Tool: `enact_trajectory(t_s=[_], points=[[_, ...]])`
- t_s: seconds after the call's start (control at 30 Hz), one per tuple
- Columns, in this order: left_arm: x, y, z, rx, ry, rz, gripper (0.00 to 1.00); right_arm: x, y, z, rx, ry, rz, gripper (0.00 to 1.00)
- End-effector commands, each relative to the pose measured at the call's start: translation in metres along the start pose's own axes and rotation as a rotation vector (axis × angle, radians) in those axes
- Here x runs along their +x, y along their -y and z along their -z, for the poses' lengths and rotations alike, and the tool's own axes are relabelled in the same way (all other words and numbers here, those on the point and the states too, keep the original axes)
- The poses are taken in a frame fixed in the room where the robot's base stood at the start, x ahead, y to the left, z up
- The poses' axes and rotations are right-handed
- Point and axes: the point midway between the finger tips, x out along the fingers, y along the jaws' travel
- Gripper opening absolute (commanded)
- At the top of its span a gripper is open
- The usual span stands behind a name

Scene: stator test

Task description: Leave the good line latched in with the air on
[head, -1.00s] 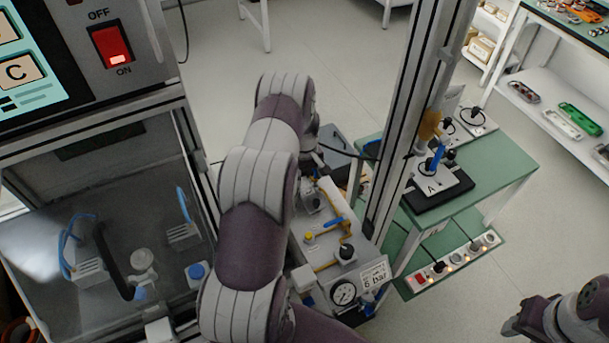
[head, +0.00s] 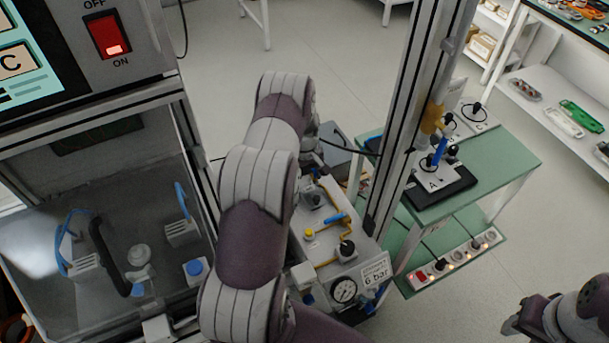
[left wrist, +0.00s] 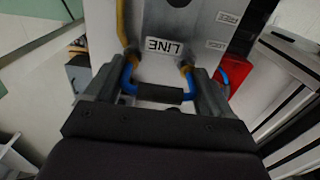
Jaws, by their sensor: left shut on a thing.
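In the left wrist view my left gripper (left wrist: 158,88) is shut on a blue U-shaped handle (left wrist: 129,76) with a dark grip bar. A plate labelled LINE (left wrist: 165,47), upside down in this view, lies just beyond the handle. Small tags (left wrist: 229,19) sit on the metal right of it. In the head view my left arm hides most of its gripper. The air panel there has a blue lever (head: 338,218), yellow pipes and a gauge (head: 343,290) near a 6 bar label. Whether the latch is closed is unclear. My right gripper (head: 525,322) is partly visible at bottom right.
A metal post (head: 408,120) stands right of the arm. Behind it is a green table (head: 500,178) with a fixture marked A (head: 433,180). A glazed cabinet (head: 75,190) stands left, below a red switch (head: 107,36) at ON. Open floor lies at right.

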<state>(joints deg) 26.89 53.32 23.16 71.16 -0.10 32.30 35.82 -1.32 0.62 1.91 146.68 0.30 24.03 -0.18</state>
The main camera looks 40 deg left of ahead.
Motion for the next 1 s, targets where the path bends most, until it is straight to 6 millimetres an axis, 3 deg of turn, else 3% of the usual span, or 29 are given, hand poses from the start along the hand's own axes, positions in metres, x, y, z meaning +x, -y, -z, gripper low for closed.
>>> enact_trajectory(t_s=[0.77, 0.8, 0.83, 1.0], points=[[0.012, 0.0, 0.0, 0.0, 0.0, 0.0, 0.53, 0.009, 0.0, -0.001, 0.0, 0.0, 0.0, 0.43], [0.011, 0.0, 0.0, 0.0, 0.0, 0.0, 0.96, 0.009, 0.0, -0.001, 0.0, 0.0, 0.0, 0.43], [0.011, 0.0, 0.0, 0.0, 0.0, 0.0, 1.0, 0.009, 0.0, -0.001, 0.0, 0.0, 0.0, 0.43], [0.011, 0.0, 0.0, 0.0, 0.0, 0.0, 1.0, 0.009, 0.0, -0.001, 0.0, 0.0, 0.0, 0.43]])
